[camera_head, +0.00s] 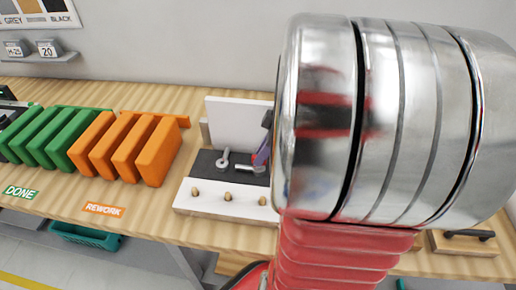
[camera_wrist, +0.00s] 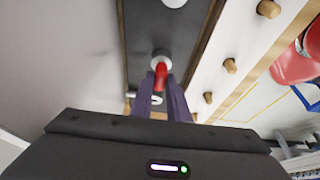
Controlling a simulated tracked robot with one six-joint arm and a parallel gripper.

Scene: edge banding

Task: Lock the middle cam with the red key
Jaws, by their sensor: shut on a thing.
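The red key (camera_wrist: 161,76) is held between the two purple fingers of my gripper (camera_wrist: 162,84) in the wrist view. Its far end is at the silver middle cam (camera_wrist: 161,56); I cannot tell whether it is fully seated. Another cam (camera_wrist: 174,2) shows at the top edge, and a silver lever (camera_wrist: 148,97) shows behind the fingers. In the head view, the cam fixture (camera_head: 226,207) has a dark panel with one cam (camera_head: 223,160) at left and a silver lever (camera_head: 250,168) near my gripper (camera_head: 262,152). My arm hides the fixture's right side.
Wooden pegs (camera_head: 227,196) line the fixture's front ledge. Orange panels (camera_head: 157,152) and green panels (camera_head: 70,138) stand in racks at left, behind the REWORK label (camera_head: 104,209) and DONE label (camera_head: 19,192). A wooden block with a black handle (camera_head: 465,242) lies at right.

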